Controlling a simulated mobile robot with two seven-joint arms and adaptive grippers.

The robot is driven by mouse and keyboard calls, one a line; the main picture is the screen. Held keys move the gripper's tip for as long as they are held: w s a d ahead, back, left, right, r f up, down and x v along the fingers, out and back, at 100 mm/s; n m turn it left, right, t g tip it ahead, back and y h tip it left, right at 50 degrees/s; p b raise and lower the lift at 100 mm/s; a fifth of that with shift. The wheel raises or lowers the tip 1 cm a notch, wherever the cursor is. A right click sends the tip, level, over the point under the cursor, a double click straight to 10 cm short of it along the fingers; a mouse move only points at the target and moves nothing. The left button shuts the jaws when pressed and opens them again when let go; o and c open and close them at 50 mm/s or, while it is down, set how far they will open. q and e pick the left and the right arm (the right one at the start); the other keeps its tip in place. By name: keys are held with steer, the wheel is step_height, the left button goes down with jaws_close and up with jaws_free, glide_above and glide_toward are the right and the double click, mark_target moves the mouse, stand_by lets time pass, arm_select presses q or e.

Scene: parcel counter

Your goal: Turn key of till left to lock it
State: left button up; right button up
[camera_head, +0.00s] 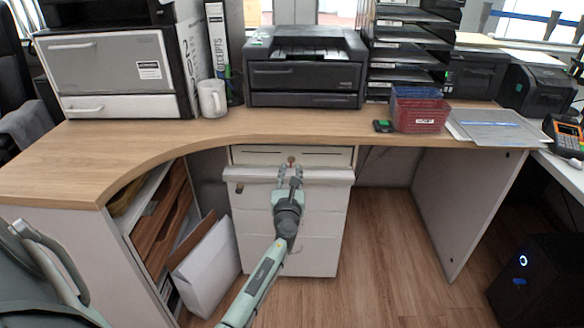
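The till (258,157) is a pale, shallow drawer front under the wooden counter, and it looks shut. A small brownish key (291,160) sits at the middle of its front. My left gripper (290,171) is just in front of and slightly below the key. Its two fingers are apart, one toward each side of the key, with a gap between them. I cannot tell whether either finger touches the key. The key's exact angle is too small to read. My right gripper is not in view.
A white drawer cabinet (310,227) stands under the till, with a small brown knob or key (239,188). The counter (150,138) overhangs above my gripper. A white box (207,268) and open shelves stand to the left. Free floor (390,250) lies to the right.

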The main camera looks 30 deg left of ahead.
arm_select(q)
steer(key=shift+x, duration=1.5)
steer(key=shift+s, duration=0.1)
jaws_close()
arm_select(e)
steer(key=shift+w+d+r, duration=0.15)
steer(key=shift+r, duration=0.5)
